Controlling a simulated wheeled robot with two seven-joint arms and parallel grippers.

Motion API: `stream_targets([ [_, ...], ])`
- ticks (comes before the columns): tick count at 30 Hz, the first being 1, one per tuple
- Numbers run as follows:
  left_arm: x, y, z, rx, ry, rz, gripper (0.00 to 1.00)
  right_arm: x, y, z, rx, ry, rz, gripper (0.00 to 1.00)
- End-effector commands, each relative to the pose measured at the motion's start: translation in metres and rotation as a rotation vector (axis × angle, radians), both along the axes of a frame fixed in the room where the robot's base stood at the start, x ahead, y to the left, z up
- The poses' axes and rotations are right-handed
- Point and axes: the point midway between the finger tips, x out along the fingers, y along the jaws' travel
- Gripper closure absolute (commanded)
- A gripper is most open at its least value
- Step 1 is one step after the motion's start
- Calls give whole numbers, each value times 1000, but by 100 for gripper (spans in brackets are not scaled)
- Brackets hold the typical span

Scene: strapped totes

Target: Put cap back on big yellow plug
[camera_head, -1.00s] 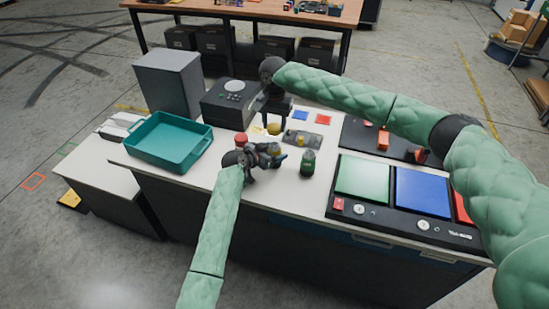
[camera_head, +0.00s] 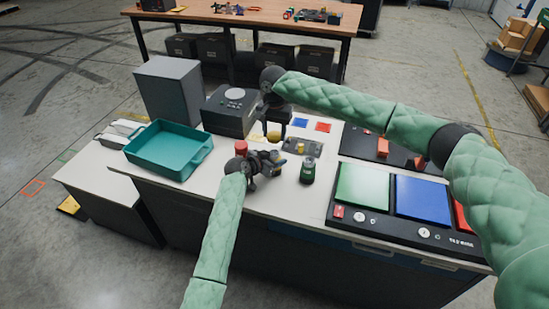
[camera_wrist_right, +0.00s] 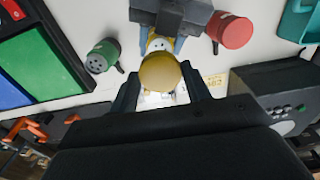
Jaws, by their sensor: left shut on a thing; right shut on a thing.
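My right gripper (camera_head: 274,128) is shut on a round yellow cap (camera_wrist_right: 160,72), held above the table; the cap also shows in the head view (camera_head: 273,136). My left gripper (camera_head: 277,162) is lower and nearer, shut on the yellow plug (camera_wrist_right: 158,44). In the right wrist view the plug's pale face with dark holes shows just beyond the cap, partly covered by it, and my left gripper (camera_wrist_right: 172,14) is around its body. In the head view the cap is behind and above the plug, apart from it. The plug is mostly hidden by my left gripper there.
A red plug (camera_wrist_right: 230,30) stands left of my left gripper in the head view; a green plug (camera_head: 308,170) stands to its right. A teal tray (camera_head: 205,158), a dark boxy device (camera_head: 228,118) and a panel with green and blue pads (camera_head: 362,186) flank the workspace.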

Motion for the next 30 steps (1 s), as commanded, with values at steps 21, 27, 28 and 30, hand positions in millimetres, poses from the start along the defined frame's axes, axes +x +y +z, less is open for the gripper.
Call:
stream_targets([
  [21,0,0,0,0,0,0,95,-1,1,-46,-1,0,0,74],
  [27,0,0,0,0,0,0,95,-1,1,-47,-1,0,0,74],
  [28,0,0,0,0,0,0,95,-1,1,-47,-1,0,0,74],
  [30,0,0,0,0,0,0,95,-1,1,-49,-1,1,0,74],
])
